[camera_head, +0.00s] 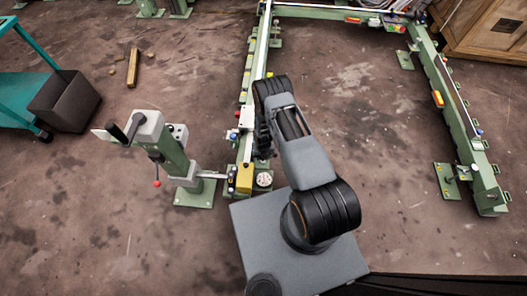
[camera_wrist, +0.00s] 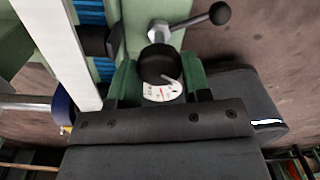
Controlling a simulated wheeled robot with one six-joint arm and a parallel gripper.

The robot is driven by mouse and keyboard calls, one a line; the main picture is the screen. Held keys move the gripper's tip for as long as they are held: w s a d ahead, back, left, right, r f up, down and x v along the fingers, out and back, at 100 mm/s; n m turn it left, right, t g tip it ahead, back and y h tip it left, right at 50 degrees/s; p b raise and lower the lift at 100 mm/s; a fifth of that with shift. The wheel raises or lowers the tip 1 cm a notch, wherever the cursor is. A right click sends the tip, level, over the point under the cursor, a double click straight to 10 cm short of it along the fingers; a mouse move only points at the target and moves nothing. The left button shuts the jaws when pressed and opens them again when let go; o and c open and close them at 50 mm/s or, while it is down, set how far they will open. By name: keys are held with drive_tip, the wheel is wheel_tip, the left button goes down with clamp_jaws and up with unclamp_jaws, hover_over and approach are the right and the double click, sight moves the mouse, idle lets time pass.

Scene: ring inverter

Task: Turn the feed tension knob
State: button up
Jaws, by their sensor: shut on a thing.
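The feed tension knob (camera_wrist: 158,64) is a round black knob with a light pointer mark, in the middle of the wrist view. A white dial plate (camera_wrist: 163,92) with red and black marks shows just below it. My gripper (camera_wrist: 160,76) has its two green-padded fingers on either side of the knob and is shut on it. In the head view my arm reaches over the green rail, and my fingertips and the knob cannot be made out there.
A metal lever with a black ball (camera_wrist: 220,13) stands close beyond the knob. A white bar (camera_wrist: 62,45) runs along the left. In the head view a green machine stand (camera_head: 175,158) is left of the rail (camera_head: 252,75), and a teal cart (camera_head: 28,95) is farther left.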

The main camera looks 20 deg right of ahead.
drive_tip(key=shift+s+f, duration=0.1)
drive_tip(key=shift+s, duration=0.2)
drive_tip(key=o, duration=0.9)
drive_tip(key=shift+w, duration=0.2)
wheel_tip(320, 180, up, 14)
drive_tip(key=p, duration=0.4)
idle(0.3)
